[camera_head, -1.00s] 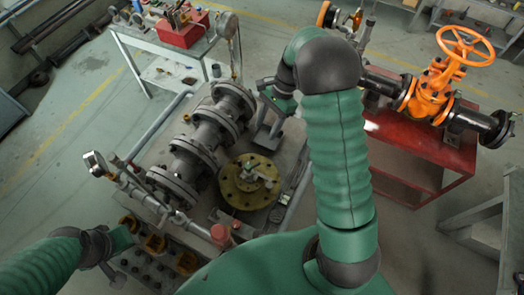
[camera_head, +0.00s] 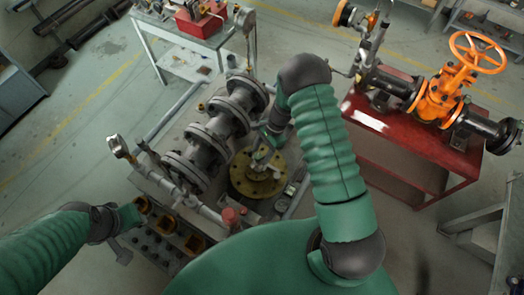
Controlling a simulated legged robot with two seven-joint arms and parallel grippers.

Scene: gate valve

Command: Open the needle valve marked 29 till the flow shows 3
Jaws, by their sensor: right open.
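A round brass flange (camera_head: 242,183) with bolt holes lies on the grey bench, with a small pale fitting at its middle. No marking 29 and no flow reading can be made out at this size. My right gripper (camera_head: 262,157) is open and points down at the fitting from above, partly covering it; whether they touch cannot be told. My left gripper (camera_head: 122,252) is small and dark at lower left, beside the bench edge, and its jaw state is unclear.
A grey flanged pipe (camera_head: 225,120) runs along the bench beside the brass flange. An orange handwheel valve (camera_head: 440,95) sits on a red stand (camera_head: 390,150) at right. A red box (camera_head: 200,22) stands on a rear table.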

